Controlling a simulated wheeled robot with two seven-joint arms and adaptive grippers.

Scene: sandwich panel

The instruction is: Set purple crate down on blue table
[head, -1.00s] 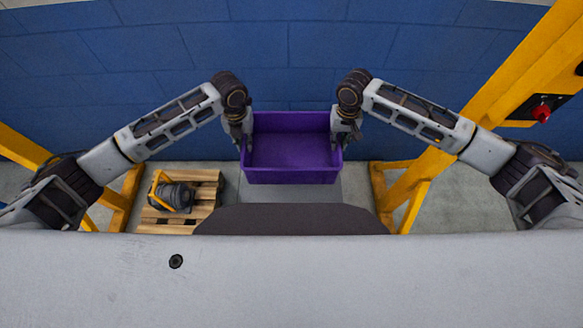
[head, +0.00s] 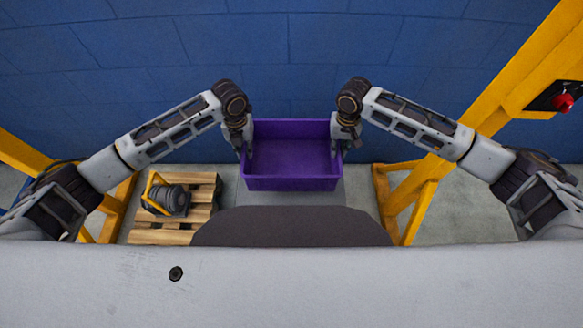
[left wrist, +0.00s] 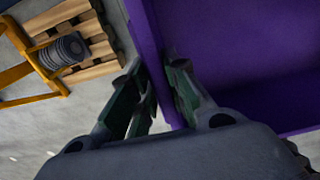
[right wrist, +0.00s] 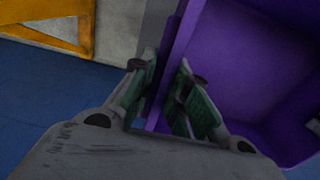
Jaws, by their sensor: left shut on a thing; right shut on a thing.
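The purple crate (head: 293,183) is an open, empty box held level in front of me in the head view. My left gripper (head: 246,150) is shut on its left wall and my right gripper (head: 338,150) on its right wall. In the left wrist view, the fingers (left wrist: 158,100) straddle the crate's wall (left wrist: 152,45). In the right wrist view, the fingers (right wrist: 168,90) pinch the opposite wall of the crate (right wrist: 250,60). Grey floor shows below the crate. I cannot make out a blue table in any view.
A blue panelled wall (head: 290,60) stands behind the crate. A wooden pallet (head: 203,192) with a black-and-yellow device (head: 168,196) lies on the floor at left. Yellow frames stand at left (head: 112,208) and right (head: 440,150), the right one with a red button (head: 563,103).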

